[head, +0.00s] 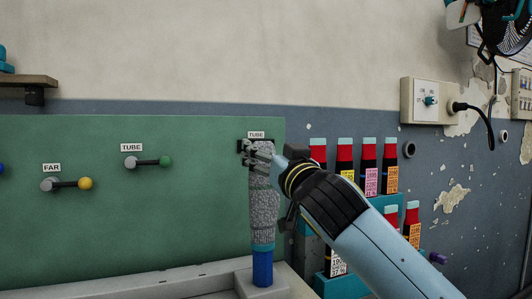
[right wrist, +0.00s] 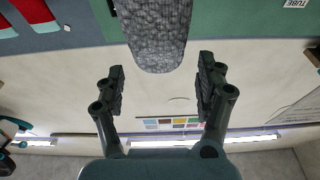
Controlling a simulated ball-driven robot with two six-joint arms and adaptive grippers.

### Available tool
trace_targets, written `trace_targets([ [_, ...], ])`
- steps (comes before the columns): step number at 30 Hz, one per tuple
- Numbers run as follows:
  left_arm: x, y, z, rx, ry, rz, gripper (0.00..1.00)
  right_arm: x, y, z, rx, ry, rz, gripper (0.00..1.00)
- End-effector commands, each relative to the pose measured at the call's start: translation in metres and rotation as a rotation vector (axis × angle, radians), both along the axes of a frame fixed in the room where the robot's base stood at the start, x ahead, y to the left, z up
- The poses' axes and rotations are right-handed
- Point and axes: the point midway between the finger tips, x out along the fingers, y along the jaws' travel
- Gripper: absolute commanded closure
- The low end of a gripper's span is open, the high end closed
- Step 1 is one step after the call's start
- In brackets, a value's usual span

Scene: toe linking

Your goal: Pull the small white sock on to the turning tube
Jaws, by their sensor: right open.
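A speckled grey knitted sock (head: 262,205) stands upright over a blue tube (head: 263,268) in the head view. A teal band circles its lower end, and the blue tube shows below that. I see no plainly white sock. My right gripper (head: 262,153) is at the top of the sock, which it partly hides. In the right wrist view the sock's rounded end (right wrist: 155,35) lies just beyond my open right gripper (right wrist: 160,78), with nothing between the fingers. I cannot tell whether the fingers touch the sock. My left gripper is out of view.
A lever labelled TUBE with a green knob (head: 165,162) and one labelled FAR with a yellow knob (head: 85,183) are on the green panel (head: 130,230). Several red-and-black labelled items (head: 370,168) stand right of the tube, close to my right arm. A socket box (head: 430,100) is on the wall.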

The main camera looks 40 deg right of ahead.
Motion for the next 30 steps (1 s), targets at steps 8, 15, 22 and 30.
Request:
trace_targets([
  [8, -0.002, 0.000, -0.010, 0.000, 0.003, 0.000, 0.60, -0.029, 0.007, -0.010, 0.000, 0.001, 0.001, 0.28],
  [15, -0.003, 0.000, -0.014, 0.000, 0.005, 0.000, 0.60, -0.046, 0.011, -0.013, -0.001, -0.001, 0.000, 0.28],
  [22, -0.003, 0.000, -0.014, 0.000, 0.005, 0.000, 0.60, -0.047, 0.011, -0.012, -0.001, -0.001, 0.000, 0.28],
  [30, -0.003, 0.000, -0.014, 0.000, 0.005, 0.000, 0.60, -0.047, 0.011, -0.012, 0.000, -0.001, 0.000, 0.28],
])
